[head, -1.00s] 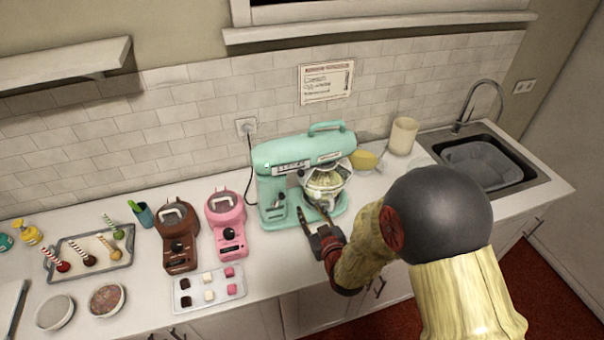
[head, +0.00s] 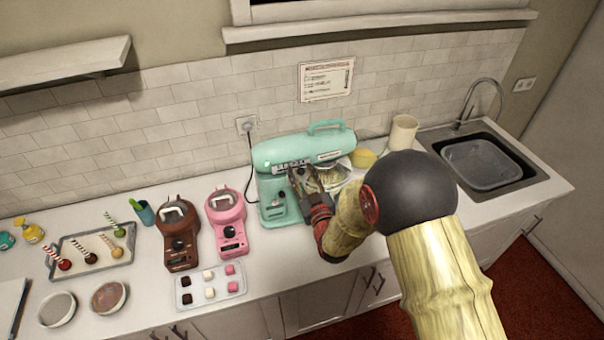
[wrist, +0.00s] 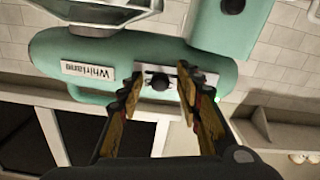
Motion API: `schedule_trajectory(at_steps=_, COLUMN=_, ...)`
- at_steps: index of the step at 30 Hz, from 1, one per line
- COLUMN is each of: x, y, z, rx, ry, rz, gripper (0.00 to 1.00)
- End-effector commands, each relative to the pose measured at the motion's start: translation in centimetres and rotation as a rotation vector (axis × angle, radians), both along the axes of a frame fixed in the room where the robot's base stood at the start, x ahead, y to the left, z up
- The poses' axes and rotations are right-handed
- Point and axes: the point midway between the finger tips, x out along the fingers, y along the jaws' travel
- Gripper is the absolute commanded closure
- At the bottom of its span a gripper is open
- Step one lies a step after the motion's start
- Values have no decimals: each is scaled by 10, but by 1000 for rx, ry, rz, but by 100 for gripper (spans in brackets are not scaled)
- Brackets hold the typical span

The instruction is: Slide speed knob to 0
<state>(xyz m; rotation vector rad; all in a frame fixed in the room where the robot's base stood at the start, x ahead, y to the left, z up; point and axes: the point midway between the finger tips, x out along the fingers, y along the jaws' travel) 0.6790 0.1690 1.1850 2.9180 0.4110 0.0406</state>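The mint-green stand mixer (head: 330,141) stands on the counter by the tiled wall. In the wrist view its head (wrist: 85,85) appears upside down, with a name label and a pale speed strip (wrist: 205,78). The dark round speed knob (wrist: 158,82) sits on this strip. My gripper (wrist: 159,80) is open, one finger on each side of the knob in the picture. I cannot tell whether either finger touches it. In the head view my gripper (head: 303,178) is at the mixer's front and hides the knob and part of the bowl (head: 334,175).
A pink machine (head: 227,222) and a brown machine (head: 178,232) stand left of the mixer. A sweets tray (head: 233,291) lies in front of them. A yellow bowl (head: 363,159), a cream canister (head: 403,132) and the sink (head: 521,181) are to the right.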

Motion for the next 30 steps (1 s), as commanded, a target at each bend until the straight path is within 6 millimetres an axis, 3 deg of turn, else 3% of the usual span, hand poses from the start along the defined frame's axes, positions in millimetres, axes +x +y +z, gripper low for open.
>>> schedule_trajectory(at_steps=8, x=1, y=0, z=0, rx=0, ry=1, rz=0, gripper=66)
schedule_trajectory(at_steps=26, x=1, y=0, z=0, rx=0, ry=1, rz=0, gripper=100)
schedule_trajectory(at_steps=30, x=1, y=0, z=-1, rx=0, ry=1, rz=0, gripper=100)
